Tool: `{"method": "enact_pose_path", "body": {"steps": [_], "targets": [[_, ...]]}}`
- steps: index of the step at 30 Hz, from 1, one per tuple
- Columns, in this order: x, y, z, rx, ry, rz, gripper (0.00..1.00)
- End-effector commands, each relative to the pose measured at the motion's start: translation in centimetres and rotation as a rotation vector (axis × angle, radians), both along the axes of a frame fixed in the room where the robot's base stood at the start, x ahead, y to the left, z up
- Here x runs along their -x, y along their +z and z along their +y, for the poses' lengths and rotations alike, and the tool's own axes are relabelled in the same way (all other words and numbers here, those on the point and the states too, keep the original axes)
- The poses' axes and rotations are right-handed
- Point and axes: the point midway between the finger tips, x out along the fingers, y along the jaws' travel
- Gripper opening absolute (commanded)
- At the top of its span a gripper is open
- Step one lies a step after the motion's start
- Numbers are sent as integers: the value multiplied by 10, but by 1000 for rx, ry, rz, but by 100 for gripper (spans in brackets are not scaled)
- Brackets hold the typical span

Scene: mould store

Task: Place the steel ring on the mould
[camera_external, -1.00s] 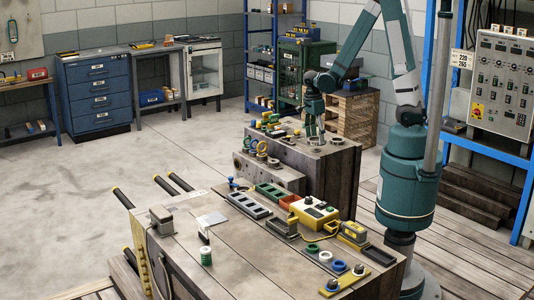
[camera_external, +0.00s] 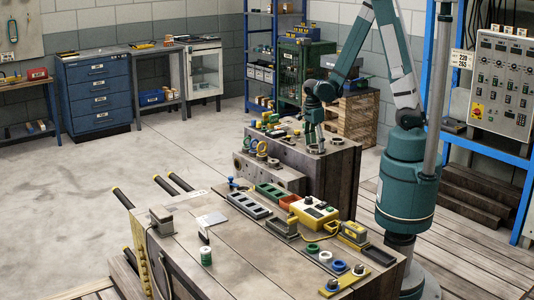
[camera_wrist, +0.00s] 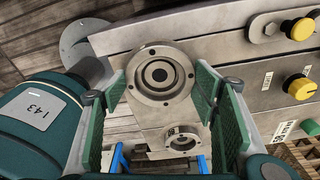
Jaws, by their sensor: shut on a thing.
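The steel ring (camera_wrist: 134,75), a pale flanged ring with small bolt holes, sits between the green finger pads of my gripper (camera_wrist: 160,88) in the wrist view. My gripper is shut on it. Dark round edges show through its opening, roughly centred. The mould (camera_wrist: 148,137), a grey metal block, lies behind the ring; I cannot tell whether they touch. In the external view, my gripper (camera_external: 313,147) points down over the top of the block (camera_external: 335,160) on the far bench, and the ring is too small to make out clearly.
A second round fitting (camera_wrist: 181,139) is on the mould face near the ring. Yellow knobs (camera_wrist: 299,29) stand at the right. Coloured rings and small parts (camera_external: 262,147) lie left of my gripper. The near bench (camera_external: 255,255) holds a yellow control box (camera_external: 315,210) and trays.

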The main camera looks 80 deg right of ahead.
Motion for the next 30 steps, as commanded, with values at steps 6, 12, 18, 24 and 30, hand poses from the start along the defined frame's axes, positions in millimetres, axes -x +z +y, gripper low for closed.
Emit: {"method": "enact_pose_path", "body": {"steps": [6,12,18,24,30], "targets": [[0,1,0,0,0,0,34],[0,-3,0,0,0,0,60],[0,-2,0,0,0,0,74],[0,-2,0,0,0,0,74],[0,0,0,0,0,0,74]]}}
